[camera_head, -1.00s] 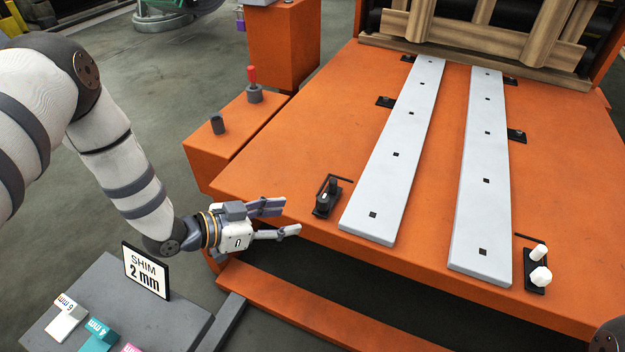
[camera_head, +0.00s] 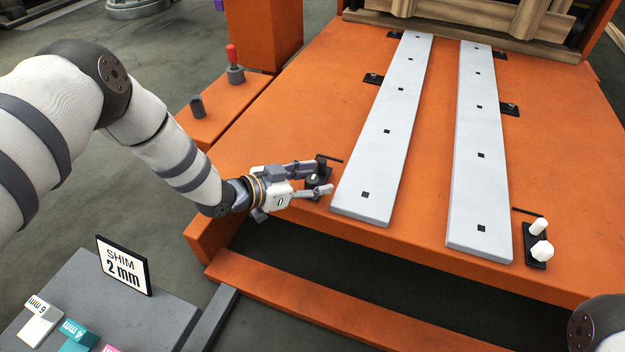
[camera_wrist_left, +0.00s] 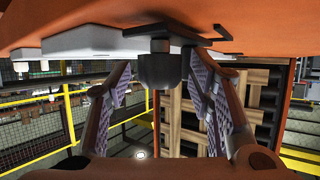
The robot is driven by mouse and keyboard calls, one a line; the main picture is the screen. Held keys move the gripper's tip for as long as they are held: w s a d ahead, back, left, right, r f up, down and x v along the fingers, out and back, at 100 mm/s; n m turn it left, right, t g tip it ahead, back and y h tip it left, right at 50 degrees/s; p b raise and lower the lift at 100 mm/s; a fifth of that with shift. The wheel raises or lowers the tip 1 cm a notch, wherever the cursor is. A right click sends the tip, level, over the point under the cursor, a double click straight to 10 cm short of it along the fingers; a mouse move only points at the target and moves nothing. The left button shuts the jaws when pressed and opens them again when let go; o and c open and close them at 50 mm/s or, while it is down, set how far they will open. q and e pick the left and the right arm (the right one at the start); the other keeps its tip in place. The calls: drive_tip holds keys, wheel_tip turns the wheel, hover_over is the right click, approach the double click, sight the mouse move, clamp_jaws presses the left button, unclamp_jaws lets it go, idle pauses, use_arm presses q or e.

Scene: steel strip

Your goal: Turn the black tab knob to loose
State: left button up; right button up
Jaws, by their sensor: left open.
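The black tab knob (camera_head: 313,181) stands on a small dark plate at the front left of the orange table, beside the left pale strip (camera_head: 385,130). My left gripper (camera_head: 326,177) is open, with its fingers on either side of the knob. In the left wrist view, the dark knob (camera_wrist_left: 160,70) shows between the two spread finger pads of the left gripper (camera_wrist_left: 162,82), with a gap on each side. The fingers partly hide the knob in the head view. My right gripper is out of view.
A white knob (camera_head: 541,250) on a dark plate stands beside the right pale strip (camera_head: 480,150). A red-topped lever (camera_head: 234,66) and a dark stub (camera_head: 197,107) are on the left ledge. A shim sign (camera_head: 123,266) stands at lower left.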

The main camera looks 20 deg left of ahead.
use_arm(q)
clamp_jaws()
